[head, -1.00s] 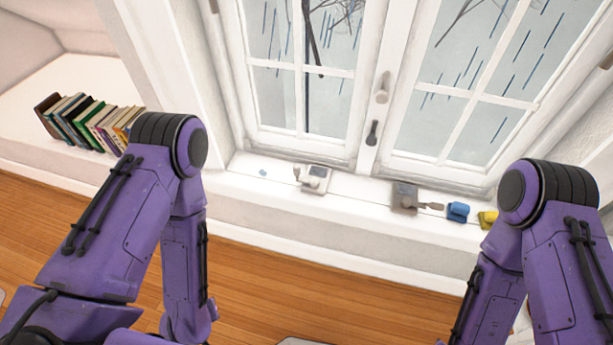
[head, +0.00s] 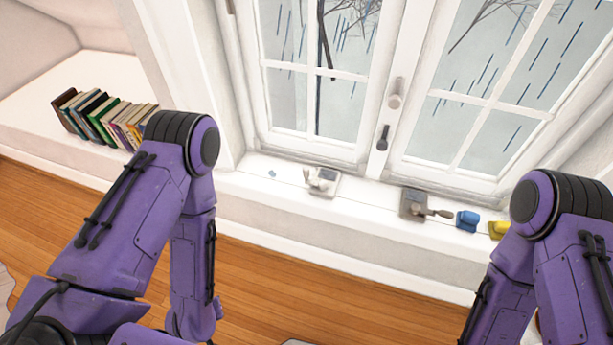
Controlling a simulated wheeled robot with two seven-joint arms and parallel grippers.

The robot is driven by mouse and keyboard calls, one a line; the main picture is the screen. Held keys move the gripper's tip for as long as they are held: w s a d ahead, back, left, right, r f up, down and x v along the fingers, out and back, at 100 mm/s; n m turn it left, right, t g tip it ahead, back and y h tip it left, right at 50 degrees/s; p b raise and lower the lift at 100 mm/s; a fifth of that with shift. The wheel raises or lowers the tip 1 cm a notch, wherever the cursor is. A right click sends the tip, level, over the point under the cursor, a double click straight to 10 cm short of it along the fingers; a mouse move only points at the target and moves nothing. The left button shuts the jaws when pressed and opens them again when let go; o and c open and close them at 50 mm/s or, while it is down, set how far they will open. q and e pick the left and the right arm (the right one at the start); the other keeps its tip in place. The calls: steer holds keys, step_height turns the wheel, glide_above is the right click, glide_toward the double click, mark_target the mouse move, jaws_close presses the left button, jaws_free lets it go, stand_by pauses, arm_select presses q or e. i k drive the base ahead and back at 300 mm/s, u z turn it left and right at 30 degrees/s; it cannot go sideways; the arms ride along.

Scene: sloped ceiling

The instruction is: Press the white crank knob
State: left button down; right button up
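A white crank device (head: 322,182) with a small knob and lever sits on the white windowsill, left of the window's centre post. A grey-brown crank device (head: 417,205) with a handle pointing right sits on the sill to its right. It is too small to tell the knob's exact shape. My two purple arms come in from the left and the right and stay in front of the sill, apart from both devices. Neither gripper shows in the head view.
A blue object (head: 467,220) and a yellow object (head: 499,229) lie right of the grey-brown device. A tiny blue piece (head: 272,174) lies on the sill's left part. A row of books (head: 105,119) stands on the left ledge. The window (head: 395,92) is shut, with handles on its centre post.

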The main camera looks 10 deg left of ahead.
mark_target(305, 170)
steer(key=u, duration=2.05)
steer(key=i, duration=0.5)
steer(key=z, duration=2.2)
